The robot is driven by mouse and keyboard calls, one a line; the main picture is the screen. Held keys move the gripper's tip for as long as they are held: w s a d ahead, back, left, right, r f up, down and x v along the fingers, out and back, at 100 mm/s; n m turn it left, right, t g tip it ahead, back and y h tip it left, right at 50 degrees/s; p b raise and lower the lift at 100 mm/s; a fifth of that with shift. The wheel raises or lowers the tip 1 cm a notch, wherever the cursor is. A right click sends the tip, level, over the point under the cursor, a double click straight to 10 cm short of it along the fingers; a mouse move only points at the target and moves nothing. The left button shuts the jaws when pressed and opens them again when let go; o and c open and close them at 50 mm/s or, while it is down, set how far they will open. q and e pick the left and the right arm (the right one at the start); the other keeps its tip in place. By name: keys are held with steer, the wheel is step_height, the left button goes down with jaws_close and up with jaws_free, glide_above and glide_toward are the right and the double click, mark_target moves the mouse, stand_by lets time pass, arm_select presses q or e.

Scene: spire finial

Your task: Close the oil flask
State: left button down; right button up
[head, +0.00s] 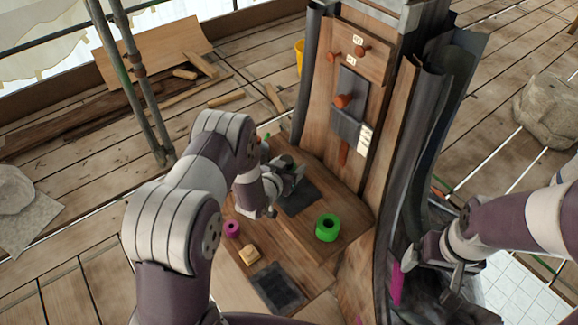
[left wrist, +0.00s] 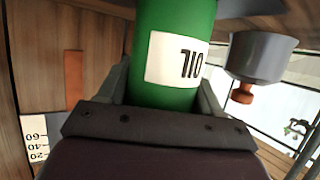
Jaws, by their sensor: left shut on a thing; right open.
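The oil flask (left wrist: 172,50) is a green cylinder with a white label reading OIL, upside down in the left wrist view. My left gripper (head: 290,182) is shut on it, with a finger on each side of the green body. In the head view they are above the dark mat on the wooden bench, and my gripper mostly hides the flask. The flask's mouth is not clearly visible. A thick green ring with a dark hole (head: 328,228) sits on the bench, right of my left gripper. My right gripper (head: 434,268) is open and empty at the right.
A magenta ring (head: 232,228) and a small tan block (head: 249,254) lie on the bench near a dark pad (head: 277,288). A wooden panel with orange knobs (head: 360,50) stands behind. In the left wrist view a grey cup-like part (left wrist: 262,56) with an orange knob is beside the flask.

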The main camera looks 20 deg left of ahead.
arm_select(q)
steer(key=shift+c, duration=0.9)
jaws_free()
steer(key=shift+f, duration=0.15)
steer(key=shift+s+r, duration=0.1)
steer(key=shift+r, duration=0.15)
steer(key=v, duration=1.1)
steer(key=shift+s+r, duration=0.15)
steer(key=shift+s, duration=0.2)
steer(key=shift+a, duration=0.1)
